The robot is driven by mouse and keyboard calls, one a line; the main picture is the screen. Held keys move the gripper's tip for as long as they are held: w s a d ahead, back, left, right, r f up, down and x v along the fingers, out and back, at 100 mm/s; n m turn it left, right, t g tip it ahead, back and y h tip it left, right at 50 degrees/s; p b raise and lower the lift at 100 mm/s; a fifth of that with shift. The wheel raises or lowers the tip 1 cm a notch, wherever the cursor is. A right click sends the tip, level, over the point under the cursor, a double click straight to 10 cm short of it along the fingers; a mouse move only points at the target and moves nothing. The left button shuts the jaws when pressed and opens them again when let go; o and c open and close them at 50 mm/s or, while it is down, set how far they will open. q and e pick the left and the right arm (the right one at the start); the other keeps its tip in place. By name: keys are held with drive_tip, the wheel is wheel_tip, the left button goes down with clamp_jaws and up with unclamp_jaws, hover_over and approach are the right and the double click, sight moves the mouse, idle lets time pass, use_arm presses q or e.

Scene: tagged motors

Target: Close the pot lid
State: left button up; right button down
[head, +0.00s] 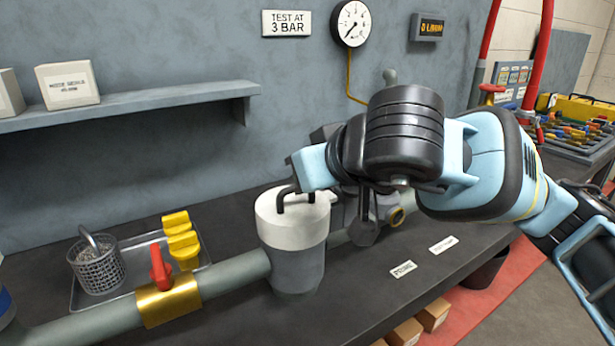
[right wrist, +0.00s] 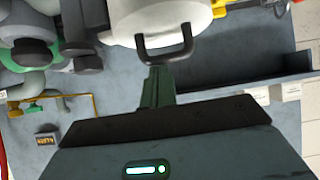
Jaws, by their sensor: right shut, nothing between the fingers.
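The pot (head: 297,268) is a grey cylinder on the pipe line along the dark bench, in the middle of the head view. Its white lid (head: 298,212) sits flat across the top, and I see no gap at the rim. A black bar handle (head: 283,199) stands on the lid. In the right wrist view the lid (right wrist: 188,18) is at the top, with its handle (right wrist: 165,54) below it. My right gripper (right wrist: 158,74) is shut and empty, its fingertips at the handle; I cannot tell whether they touch. My left gripper is not in view.
A red-handled valve (head: 160,270) on a brass fitting is left of the pot. A tray (head: 140,293) holds a mesh basket (head: 98,267) and yellow parts (head: 180,240). A wall shelf (head: 130,106) is above. The bench front right of the pot is clear except for labels (head: 403,268).

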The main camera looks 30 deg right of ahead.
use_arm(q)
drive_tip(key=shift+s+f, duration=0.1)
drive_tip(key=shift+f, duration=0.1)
use_arm(e)
drive_tip(key=shift+s+a+f+g, duration=0.1)
drive_tip(key=shift+s+f+g, duration=0.1)
drive_tip(key=shift+f, duration=0.35)
drive_tip(key=shift+s+a+f+g, duration=0.1)
drive_tip(key=shift+s+f+g, duration=0.1)
drive_tip(key=shift+f, duration=0.35)
drive_tip(key=shift+s+r, duration=0.1)
drive_tip(key=shift+r, duration=0.05)
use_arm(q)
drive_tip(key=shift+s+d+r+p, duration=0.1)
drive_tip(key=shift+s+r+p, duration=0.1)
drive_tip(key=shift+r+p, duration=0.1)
use_arm(e)
drive_tip(key=w+r+v, duration=0.1)
drive_tip(key=v, duration=0.7)
drive_tip(key=shift+d+t, duration=0.25)
drive_tip(key=shift+t, duration=0.15)
drive_tip(key=shift+r, duration=0.15)
drive_tip(key=shift+s, duration=0.15)
